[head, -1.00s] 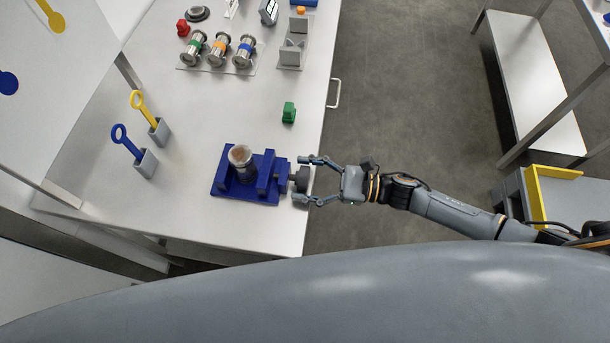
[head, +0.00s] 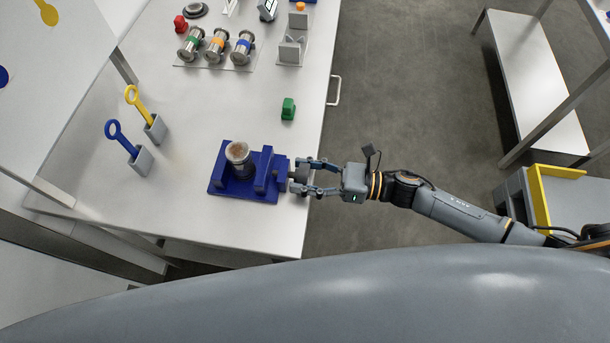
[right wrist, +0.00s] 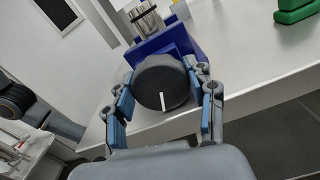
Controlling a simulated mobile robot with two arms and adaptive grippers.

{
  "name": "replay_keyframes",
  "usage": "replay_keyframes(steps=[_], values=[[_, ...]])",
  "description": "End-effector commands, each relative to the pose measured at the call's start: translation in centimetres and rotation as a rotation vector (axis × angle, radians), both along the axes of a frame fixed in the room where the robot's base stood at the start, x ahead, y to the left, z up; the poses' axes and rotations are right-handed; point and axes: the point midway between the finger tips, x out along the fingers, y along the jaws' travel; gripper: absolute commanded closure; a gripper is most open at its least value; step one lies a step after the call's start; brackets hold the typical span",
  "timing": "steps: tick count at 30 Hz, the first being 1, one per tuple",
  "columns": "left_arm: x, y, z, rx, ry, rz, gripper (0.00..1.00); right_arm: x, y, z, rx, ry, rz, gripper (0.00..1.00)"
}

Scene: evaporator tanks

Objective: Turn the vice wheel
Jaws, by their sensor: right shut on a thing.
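The blue vice (head: 228,186) stands near the right edge of the white table, with a metal cylinder (head: 238,155) upright in it. Its dark round wheel is on the right side, mostly hidden by fingers in the head view. In the right wrist view the wheel (right wrist: 161,83) faces me, with a white mark on its lower part. My right gripper (head: 303,176) reaches in from the right and is shut on the wheel, one blue-padded finger on each side (right wrist: 165,100). My left gripper is not in view.
A green block (head: 288,109) stands behind the vice near the table edge. Blue and yellow ring-handled tools (head: 123,139) stand in grey holders at left. Several metal cylinders with coloured bands (head: 216,45) lie at the back.

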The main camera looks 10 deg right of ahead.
Motion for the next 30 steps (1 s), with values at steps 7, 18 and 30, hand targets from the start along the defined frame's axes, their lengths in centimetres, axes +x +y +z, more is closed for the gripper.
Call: replay_keyframes(steps=[7, 18, 30], values=[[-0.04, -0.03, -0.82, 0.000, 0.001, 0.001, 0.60, 0.05, -0.04, -0.10, 0.047, 0.145, -0.001, 0.77], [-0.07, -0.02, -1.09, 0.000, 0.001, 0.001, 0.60, 0.06, -0.02, -0.01, 0.077, 0.238, 0.000, 0.77], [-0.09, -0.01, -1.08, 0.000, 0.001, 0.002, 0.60, 0.07, -0.01, 0.01, 0.078, 0.241, 0.000, 0.41]])
